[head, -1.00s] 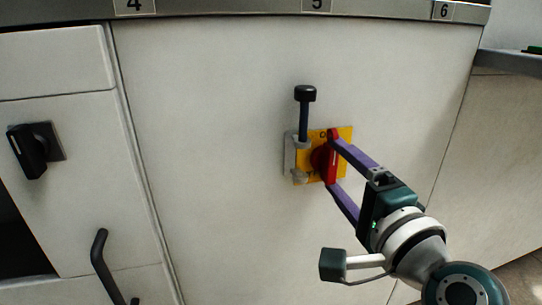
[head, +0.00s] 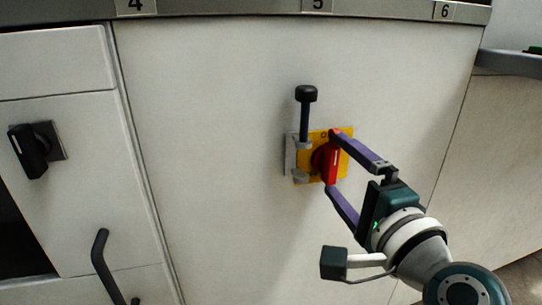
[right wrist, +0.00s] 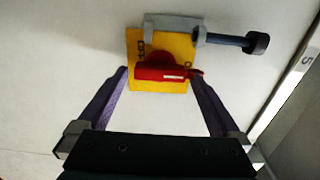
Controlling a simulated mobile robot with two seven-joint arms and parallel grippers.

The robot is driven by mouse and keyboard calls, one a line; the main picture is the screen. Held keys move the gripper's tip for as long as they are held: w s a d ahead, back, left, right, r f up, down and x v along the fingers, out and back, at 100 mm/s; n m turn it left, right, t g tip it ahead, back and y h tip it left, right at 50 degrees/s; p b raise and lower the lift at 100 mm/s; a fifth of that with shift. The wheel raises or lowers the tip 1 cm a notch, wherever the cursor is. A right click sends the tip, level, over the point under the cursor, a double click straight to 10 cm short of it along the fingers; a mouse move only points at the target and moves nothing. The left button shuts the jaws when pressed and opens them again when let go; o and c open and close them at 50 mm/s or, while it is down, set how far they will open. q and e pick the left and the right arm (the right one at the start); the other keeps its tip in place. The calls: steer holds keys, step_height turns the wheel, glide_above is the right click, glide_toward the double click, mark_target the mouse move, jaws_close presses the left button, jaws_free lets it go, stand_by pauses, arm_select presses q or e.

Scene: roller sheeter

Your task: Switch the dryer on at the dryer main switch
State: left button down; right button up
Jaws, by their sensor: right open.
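The dryer main switch is a red rotary handle (head: 328,162) on a yellow plate (head: 343,170), on the white panel below label 5. In the head view the handle stands roughly upright. The right wrist view shows the red handle (right wrist: 160,73) and the yellow plate (right wrist: 158,42). My right gripper (head: 332,160) is open, its two purple fingers at either end of the handle. In the right wrist view the fingertips (right wrist: 160,72) lie to both sides of it; whether they touch it I cannot tell. My left gripper is not in view.
A grey bracket with a black-capped pin (head: 305,112) stands upright just left of the yellow plate, close to the upper finger. A black rotary switch (head: 30,150) and a black handle (head: 101,262) are on the left panels. The panel between is bare.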

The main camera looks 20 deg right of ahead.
steer(key=s+p, duration=0.1)
steer(key=s, duration=0.9)
steer(key=shift+a+p, duration=0.25)
steer(key=shift+p, duration=0.05)
